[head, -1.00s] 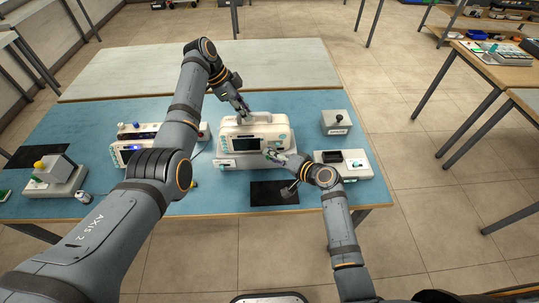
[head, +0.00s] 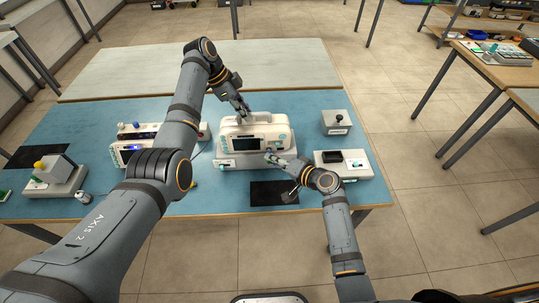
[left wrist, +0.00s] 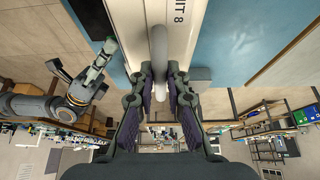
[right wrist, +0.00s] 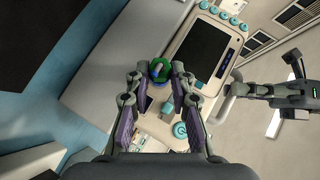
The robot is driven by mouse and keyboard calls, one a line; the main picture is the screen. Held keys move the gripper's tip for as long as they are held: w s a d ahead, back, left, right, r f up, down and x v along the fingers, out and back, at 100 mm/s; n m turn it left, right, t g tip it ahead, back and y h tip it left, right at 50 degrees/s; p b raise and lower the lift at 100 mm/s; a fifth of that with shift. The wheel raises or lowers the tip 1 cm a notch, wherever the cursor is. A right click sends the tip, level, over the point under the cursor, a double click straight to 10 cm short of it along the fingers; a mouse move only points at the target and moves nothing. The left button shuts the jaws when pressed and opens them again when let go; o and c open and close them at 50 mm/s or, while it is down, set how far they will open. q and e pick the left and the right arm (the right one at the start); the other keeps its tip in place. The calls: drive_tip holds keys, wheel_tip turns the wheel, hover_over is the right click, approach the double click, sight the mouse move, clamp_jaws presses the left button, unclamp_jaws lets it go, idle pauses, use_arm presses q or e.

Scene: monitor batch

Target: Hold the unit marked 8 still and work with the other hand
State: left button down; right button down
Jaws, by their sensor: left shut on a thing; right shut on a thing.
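The unit marked 8 (head: 263,128) is a cream monitor with a dark screen and a top handle. It stands on a white base (head: 232,163) on the blue table. Part of its marking, ending in 8, shows in the left wrist view (left wrist: 179,22). My left gripper (head: 243,112) is shut on its light grey handle (left wrist: 158,48). My right gripper (head: 270,157) is low at the unit's front right. In the right wrist view its fingers close on a small round green piece with a blue part (right wrist: 158,70). Whether that piece is fixed to the unit is unclear.
Another monitor (head: 127,157) stands left, partly behind my left arm. A grey box with a black knob (head: 336,123) and a white tray-like device (head: 340,170) stand right. A black mat (head: 272,193) lies in front. A box with a yellow knob (head: 60,175) is far left.

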drive_tip(key=shift+s, duration=1.85)
use_arm(q)
drive_tip(key=c, duration=1.3)
unclamp_jaws()
drive_tip(key=shift+o, duration=0.2)
drive_tip(key=v, duration=1.2)
